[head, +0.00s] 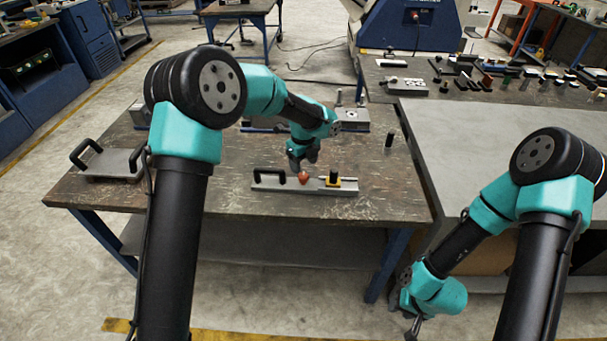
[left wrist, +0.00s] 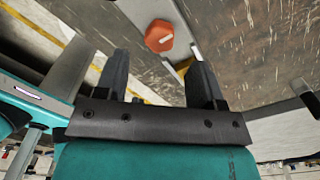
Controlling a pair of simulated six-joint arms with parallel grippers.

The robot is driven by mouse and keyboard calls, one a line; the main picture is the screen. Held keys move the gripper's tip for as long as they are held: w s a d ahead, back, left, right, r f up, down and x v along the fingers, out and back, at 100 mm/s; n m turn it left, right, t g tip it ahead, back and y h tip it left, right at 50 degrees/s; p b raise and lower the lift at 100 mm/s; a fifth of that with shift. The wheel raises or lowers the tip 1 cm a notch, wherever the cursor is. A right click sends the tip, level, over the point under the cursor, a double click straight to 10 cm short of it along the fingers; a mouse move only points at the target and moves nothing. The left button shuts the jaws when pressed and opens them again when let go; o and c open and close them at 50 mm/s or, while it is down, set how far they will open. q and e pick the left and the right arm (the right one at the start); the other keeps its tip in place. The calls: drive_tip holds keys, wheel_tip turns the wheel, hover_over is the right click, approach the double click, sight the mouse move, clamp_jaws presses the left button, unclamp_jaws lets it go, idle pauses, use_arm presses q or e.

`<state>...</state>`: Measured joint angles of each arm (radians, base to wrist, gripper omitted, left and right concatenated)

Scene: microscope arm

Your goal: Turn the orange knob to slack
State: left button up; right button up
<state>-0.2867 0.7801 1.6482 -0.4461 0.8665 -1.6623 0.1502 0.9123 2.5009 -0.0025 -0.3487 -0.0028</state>
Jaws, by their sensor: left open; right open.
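The orange knob (head: 304,177) sits on a grey metal fixture (head: 275,187) on the worktable. In the left wrist view the knob (left wrist: 159,36) shows a faceted top with a light mark on it. My left gripper (head: 303,163) is just above the knob in the head view. Its two fingers (left wrist: 160,78) are spread and empty, with the knob beyond their tips, apart from them. My right gripper (head: 412,322) hangs low at the lower right, in front of the table and far from the knob; its fingers are small and partly hidden.
A black handle (head: 268,174) stands left of the knob, and a black knob on a yellow base (head: 334,179) stands right of it. A plate with black handles (head: 110,162) lies at the table's left. A black cylinder (head: 389,138) stands back right. The table's front is clear.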

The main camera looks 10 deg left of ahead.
sight(304, 175)
use_arm(q)
wheel_tip(304, 175, down, 5)
drive_tip(key=shift+f, duration=0.2)
drive_tip(key=shift+c, duration=0.4)
drive_tip(key=c, duration=0.9)
drive_tip(key=shift+o, duration=0.2)
